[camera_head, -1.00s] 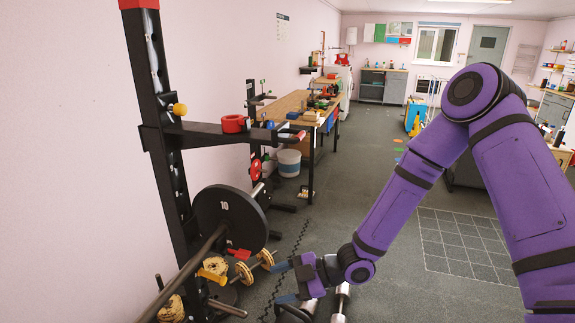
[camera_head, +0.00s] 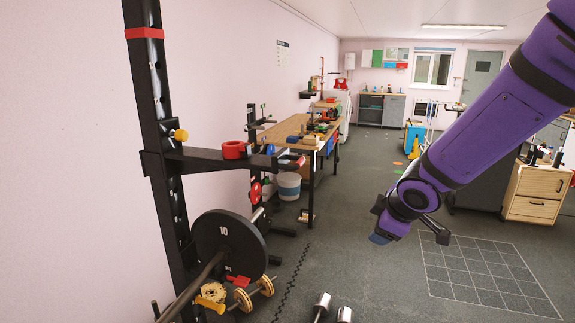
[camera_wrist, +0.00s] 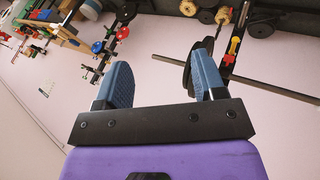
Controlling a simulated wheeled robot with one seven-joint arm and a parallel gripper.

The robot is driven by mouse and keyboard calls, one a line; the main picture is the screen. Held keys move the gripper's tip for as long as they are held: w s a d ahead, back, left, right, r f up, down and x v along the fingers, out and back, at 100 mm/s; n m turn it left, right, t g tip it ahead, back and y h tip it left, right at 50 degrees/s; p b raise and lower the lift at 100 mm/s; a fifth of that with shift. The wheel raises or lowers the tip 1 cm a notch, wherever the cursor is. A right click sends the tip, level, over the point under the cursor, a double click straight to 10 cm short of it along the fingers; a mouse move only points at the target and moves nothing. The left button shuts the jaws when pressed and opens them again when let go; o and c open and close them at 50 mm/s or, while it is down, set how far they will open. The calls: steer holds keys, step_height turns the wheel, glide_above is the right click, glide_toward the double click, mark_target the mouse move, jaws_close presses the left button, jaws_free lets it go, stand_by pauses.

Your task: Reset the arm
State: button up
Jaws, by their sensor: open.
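My purple arm reaches in from the right of the head view. My gripper (camera_head: 410,236) hangs in the air over the open floor, right of the rack. In the wrist view its two blue finger pads (camera_wrist: 160,85) stand apart with nothing between them. The gripper is open and empty. The wrist view looks tilted, with the pink wall behind the fingers.
A black rack (camera_head: 165,130) with a barbell plate (camera_head: 229,245) stands at the left. Dumbbells with chrome ends (camera_head: 322,303) lie at the bottom edge. A workbench (camera_head: 290,130) is along the left wall and a wooden cabinet (camera_head: 536,193) at right. The middle floor is clear.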

steer(key=s+d+r+m+h, duration=0.3)
steer(key=s+d+r+m, duration=0.5)
steer(key=s+r, duration=0.3)
steer(key=s+r+m, duration=0.2)
steer(key=s, duration=0.5)
steer(key=s+d+r+m+g+y, duration=0.1)
steer(key=s+r+m, duration=0.1)
steer(key=s, duration=0.5)
steer(key=shift+s+r+m+g+y, duration=0.15)
steer(key=shift+s+m+g+y, duration=0.2)
steer(key=shift+m, duration=0.35)
